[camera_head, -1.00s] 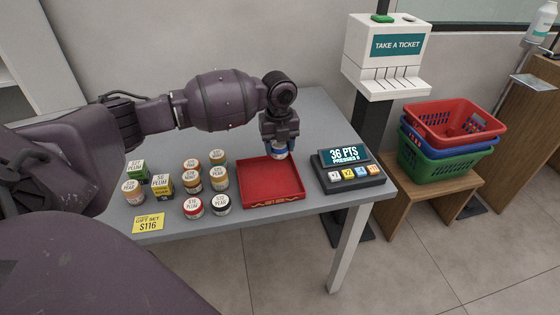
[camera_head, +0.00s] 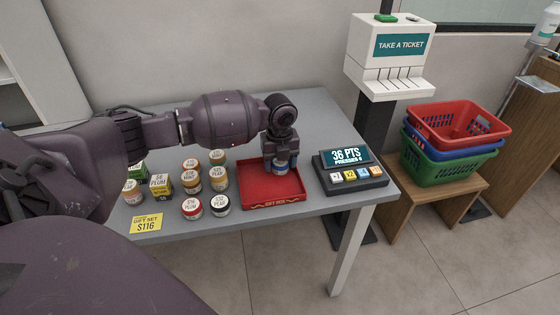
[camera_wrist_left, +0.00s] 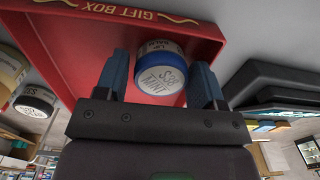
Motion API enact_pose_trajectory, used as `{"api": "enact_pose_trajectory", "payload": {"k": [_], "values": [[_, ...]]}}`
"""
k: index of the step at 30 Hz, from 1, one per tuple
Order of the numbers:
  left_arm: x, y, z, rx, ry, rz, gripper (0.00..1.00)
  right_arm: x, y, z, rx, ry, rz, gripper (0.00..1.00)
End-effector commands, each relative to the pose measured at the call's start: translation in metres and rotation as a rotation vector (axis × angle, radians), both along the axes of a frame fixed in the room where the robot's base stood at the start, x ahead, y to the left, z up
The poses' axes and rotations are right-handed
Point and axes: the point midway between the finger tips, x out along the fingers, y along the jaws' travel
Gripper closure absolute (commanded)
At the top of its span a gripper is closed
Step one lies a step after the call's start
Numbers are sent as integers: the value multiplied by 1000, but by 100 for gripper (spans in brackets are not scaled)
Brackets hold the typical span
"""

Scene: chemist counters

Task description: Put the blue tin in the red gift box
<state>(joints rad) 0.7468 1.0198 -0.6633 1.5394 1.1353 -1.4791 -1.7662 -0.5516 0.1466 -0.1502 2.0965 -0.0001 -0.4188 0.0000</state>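The blue tin (camera_head: 281,167) has a pale lid marked mint and $38 in the wrist view (camera_wrist_left: 162,84). The red gift box (camera_head: 258,195) is an open shallow tray on the grey table. The tin is inside its outline, toward the back right. I cannot tell whether the tin's base touches the box floor. The box's lettered front wall shows in the wrist view (camera_wrist_left: 115,12). My right gripper is not in view.
Several lidded tins, such as a red one (camera_head: 191,208) and a dark one (camera_head: 220,205), stand left of the box. A yellow price card (camera_head: 146,224) lies at the front left. A points device (camera_head: 349,172) with coloured buttons stands close on the right.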

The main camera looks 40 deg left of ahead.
Motion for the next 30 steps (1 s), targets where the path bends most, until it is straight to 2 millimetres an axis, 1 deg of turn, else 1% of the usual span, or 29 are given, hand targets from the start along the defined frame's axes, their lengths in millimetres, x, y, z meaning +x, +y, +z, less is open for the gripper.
{"api": "enact_pose_trajectory", "payload": {"k": [7,11,14,24,27,30], "values": [[0,0,1,0,0,0,38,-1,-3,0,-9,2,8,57],[0,0,8,-1,-2,0,38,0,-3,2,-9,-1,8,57],[1,0,22,-1,-6,0,38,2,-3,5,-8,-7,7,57],[0,0,88,0,-6,0,38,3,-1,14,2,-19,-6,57],[0,0,103,0,-5,0,38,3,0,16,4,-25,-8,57],[0,0,114,0,-4,0,38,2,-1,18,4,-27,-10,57]]}}
